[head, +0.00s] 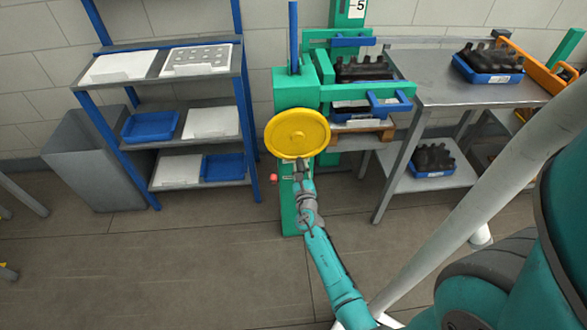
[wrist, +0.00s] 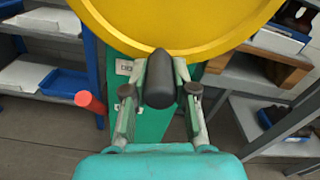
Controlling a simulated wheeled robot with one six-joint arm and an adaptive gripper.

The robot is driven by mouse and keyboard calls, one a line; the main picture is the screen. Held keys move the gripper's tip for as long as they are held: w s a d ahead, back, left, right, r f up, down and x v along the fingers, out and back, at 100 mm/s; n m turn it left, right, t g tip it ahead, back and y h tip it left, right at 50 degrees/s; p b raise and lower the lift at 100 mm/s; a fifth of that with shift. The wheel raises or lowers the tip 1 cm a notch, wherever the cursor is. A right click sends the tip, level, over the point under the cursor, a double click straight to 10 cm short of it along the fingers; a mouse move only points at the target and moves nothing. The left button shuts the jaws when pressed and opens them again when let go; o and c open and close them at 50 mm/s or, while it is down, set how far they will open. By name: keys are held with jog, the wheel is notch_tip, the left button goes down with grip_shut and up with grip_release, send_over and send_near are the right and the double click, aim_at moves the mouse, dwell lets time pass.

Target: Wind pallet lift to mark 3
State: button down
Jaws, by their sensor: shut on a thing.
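The pallet lift is a green frame (head: 286,88) with a yellow handwheel (head: 298,133) on its front. The wheel fills the top of the wrist view (wrist: 175,22). A dark grip knob (wrist: 160,80) stands out from the wheel's lower rim. My gripper (head: 302,172) is at the bottom of the wheel, and in the wrist view its fingers are shut on the knob from both sides. A plate marked 5 (head: 356,7) shows on the mast; I cannot read mark 3.
A blue-framed shelf (head: 247,95) with trays stands at left, beside a grey bin (head: 92,160). A red knob (wrist: 90,102) sticks out left of the lift's post. The floor in front is clear.

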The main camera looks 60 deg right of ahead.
aim_at(307, 156)
jog(key=shift+s+d+r+n, duration=0.2)
jog(key=shift+s+d+n, duration=0.35)
jog(key=shift+n, duration=0.25)
jog(key=shift+s+d+r+n, duration=0.15)
jog(key=shift+s+d+n, duration=0.35)
jog(key=shift+n, duration=0.3)
jog(key=shift+s+a, duration=0.1)
jog(key=c, duration=0.9)
grip_release()
jog(key=shift+c, duration=0.2)
jog(key=shift+a, duration=0.1)
jog(key=v, duration=1.1)
jog(key=shift+s+a, duration=0.25)
jog(key=shift+a, duration=0.1)
